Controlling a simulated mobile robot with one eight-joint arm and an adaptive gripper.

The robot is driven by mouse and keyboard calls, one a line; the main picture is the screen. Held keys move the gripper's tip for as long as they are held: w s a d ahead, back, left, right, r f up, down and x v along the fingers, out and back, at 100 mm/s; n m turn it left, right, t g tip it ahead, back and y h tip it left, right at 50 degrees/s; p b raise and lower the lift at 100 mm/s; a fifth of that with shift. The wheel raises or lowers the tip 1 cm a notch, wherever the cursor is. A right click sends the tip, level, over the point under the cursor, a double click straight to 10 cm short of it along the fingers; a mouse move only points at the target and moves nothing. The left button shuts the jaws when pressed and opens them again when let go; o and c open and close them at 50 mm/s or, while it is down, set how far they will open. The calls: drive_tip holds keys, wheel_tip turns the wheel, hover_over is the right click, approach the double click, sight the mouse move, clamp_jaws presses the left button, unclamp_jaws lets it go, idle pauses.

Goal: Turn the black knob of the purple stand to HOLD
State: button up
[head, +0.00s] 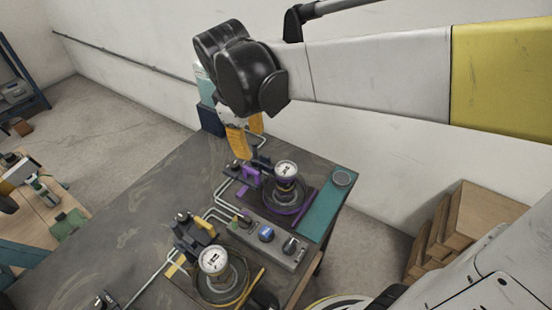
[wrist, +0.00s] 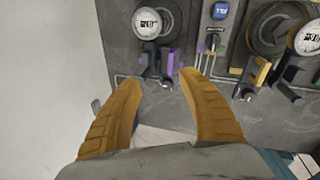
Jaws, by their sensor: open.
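The purple stand (head: 251,173) is on the dark table, with a white-faced gauge (head: 286,169) beside it on a purple-based mount. In the wrist view the stand's purple upright (wrist: 170,63) shows near the top middle, below its gauge (wrist: 147,22). Dark parts sit by the purple uprights; I cannot tell for sure which is the black knob, and no HOLD mark is readable. My gripper (head: 247,140) has orange fingers, hangs pointing down just behind the stand and is open. In the wrist view its spread fingertips (wrist: 160,76) appear either side of the dark parts; no contact is clear.
A second stand with a yellow handle (head: 204,227) and gauge (head: 213,260) is nearer in the head view. A grey control box (head: 287,256) with a blue button (head: 266,234) lies between them. Bent pipes run along the table (head: 130,215).

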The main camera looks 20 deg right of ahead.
drive_tip(key=s+d+f+m+t+y+b, duration=0.1)
drive_tip(key=s+d+f+m+t+b, duration=0.1)
drive_tip(key=s+m, duration=0.3)
drive_tip(key=s+d+f+m+t+b, duration=0.2)
drive_tip(key=s+d+f+m+t, duration=0.1)
drive_tip(key=s, duration=0.4)
drive_tip(key=shift+s+d+f+m+y+b, duration=0.2)
drive_tip(key=shift+d+m+y+b, duration=0.15)
drive_tip(key=shift+m, duration=0.55)
